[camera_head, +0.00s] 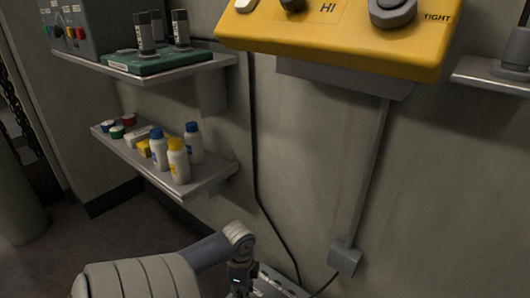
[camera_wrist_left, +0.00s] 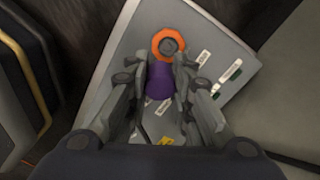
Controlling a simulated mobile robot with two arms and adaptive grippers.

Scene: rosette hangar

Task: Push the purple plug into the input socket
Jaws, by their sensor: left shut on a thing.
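In the left wrist view, the purple plug (camera_wrist_left: 160,82) is between the two fingers of my left gripper (camera_wrist_left: 161,73), which is shut on it. Just beyond the plug is an orange ring (camera_wrist_left: 157,39) with a round grey centre, on a light grey panel (camera_wrist_left: 205,30). This looks like the socket, but its label is not readable. The plug overlaps the ring's near edge in the picture; I cannot tell whether they touch. In the head view my left arm reaches to the bottom edge, its gripper (camera_head: 240,284) partly cut off, beside the panel (camera_head: 280,280). My right gripper is not in view.
A yellow control box (camera_head: 340,40) hangs on the wall above. Shelves at the left hold bottles (camera_head: 178,160) and a green device (camera_head: 140,62). A black cable runs down the wall towards the panel. A grey wall box (camera_head: 344,258) sits right of the panel.

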